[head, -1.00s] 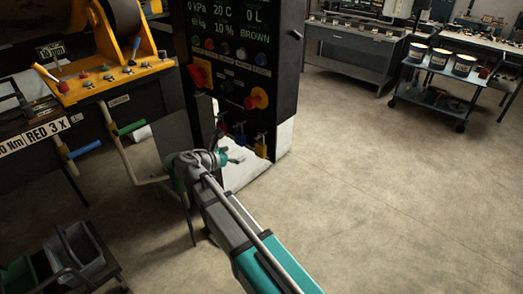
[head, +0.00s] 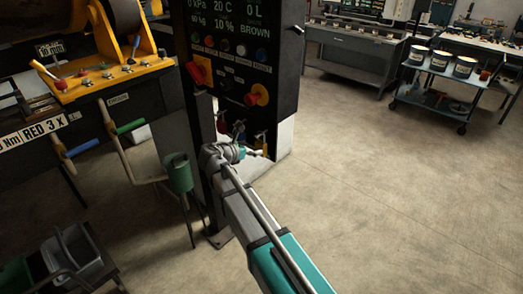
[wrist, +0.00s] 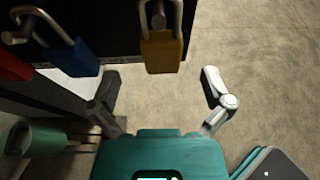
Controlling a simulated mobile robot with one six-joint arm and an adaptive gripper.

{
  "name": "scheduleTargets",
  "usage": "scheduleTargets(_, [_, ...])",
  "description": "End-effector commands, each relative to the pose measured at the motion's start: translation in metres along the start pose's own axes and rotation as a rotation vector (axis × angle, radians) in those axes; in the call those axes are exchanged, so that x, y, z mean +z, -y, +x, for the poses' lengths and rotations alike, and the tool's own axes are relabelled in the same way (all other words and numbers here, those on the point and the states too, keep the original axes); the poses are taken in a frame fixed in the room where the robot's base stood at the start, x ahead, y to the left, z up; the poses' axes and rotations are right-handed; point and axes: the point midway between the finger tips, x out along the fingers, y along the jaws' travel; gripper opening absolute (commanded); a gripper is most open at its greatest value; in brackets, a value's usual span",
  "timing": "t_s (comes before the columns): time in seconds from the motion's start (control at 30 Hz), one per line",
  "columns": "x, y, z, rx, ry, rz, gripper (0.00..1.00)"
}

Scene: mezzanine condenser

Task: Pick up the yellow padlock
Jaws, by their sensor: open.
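The yellow padlock (wrist: 161,52) hangs by its grey shackle at the lower edge of a dark panel, near the top middle of the wrist view. In the head view the yellow padlock (head: 260,140) is partly hidden by my gripper. My gripper (wrist: 160,88) is open, its two fingers spread wide to the left and right below the padlock in the wrist view. Nothing is between the fingertips.
A blue padlock (wrist: 72,58) and a red padlock (wrist: 12,66) hang left of the yellow one. The dark control panel (head: 243,60) has knobs above them. A green cup-like holder (head: 180,174) stands left of my arm.

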Motion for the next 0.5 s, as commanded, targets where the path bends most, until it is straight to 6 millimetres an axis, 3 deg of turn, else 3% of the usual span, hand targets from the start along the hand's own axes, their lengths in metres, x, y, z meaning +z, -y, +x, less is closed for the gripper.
scheduleTargets(0.5, [-0.0007,0.0008,0.0104,-0.002,0.0,0.001,1.0])
